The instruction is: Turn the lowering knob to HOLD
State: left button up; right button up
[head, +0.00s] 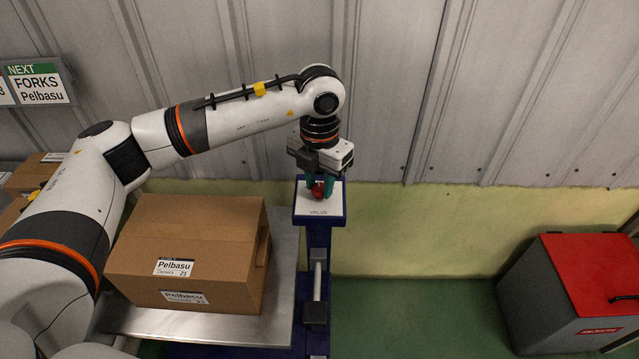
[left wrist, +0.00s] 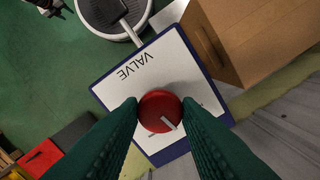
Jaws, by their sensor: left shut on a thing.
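A red round knob (left wrist: 160,110) with a pale pointer mark sits on a white plate (left wrist: 118,85) lettered VALVE. The plate tops a blue post (head: 319,240) in the head view. My left gripper (head: 319,187) reaches down from above, with its green fingers on both sides of the knob. In the left wrist view the fingertips (left wrist: 161,108) are shut on the knob. The knob covers part of the plate's markings, and the word HOLD cannot be read.
A cardboard box (head: 190,240) labelled Pelbasu stands on a metal platform (head: 283,270) left of the post. A grey bin with a red lid (head: 590,270) stands at the right. A corrugated wall is behind. Green floor between post and bin is clear.

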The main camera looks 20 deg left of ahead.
aim_at(319, 188)
pick_arm(q)
jog(key=n+b, duration=0.2)
jog(key=n, duration=0.1)
jog(key=shift+f, duration=0.1)
jog(key=shift+n+b, duration=0.75)
jog(key=shift+n, duration=1.15)
jog(key=shift+r, duration=0.2)
jog(key=o, duration=1)
jog(key=shift+c, duration=0.2)
notch_tip(319, 188, up, 12)
jog(key=b, duration=0.1)
